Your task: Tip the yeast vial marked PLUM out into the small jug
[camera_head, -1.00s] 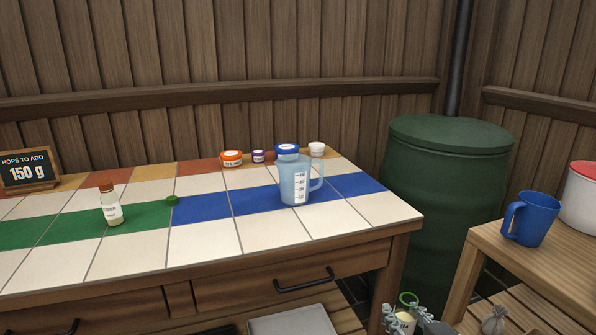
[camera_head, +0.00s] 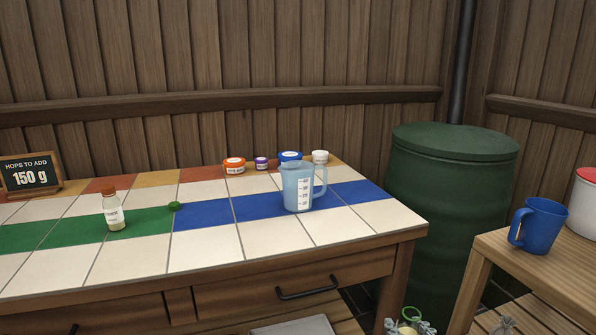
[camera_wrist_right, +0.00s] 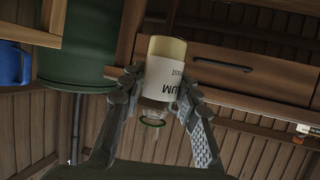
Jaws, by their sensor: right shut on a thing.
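The vial marked PLUM (camera_wrist_right: 162,75) is in my right gripper (camera_wrist_right: 155,92), with pale yellow contents and a green ring at its open-looking mouth. In the wrist view the label reads upside down. In the head view only the vial's top (camera_head: 408,331) shows at the bottom edge, between the fingers of my right gripper (camera_head: 409,327). It is upright there, in front of the tiled table and below its top. A translucent blue jug (camera_head: 297,190) with a scale and a handle stands upright on the blue tiles. My left gripper is not in view.
Another vial (camera_head: 113,212) with an orange-brown cap stands on the green tiles near a small green cap (camera_head: 174,206). Several small tubs, including an orange one (camera_head: 234,166), stand behind the jug. A blue mug (camera_head: 538,225) is on the wooden stand at right. Front tiles are clear.

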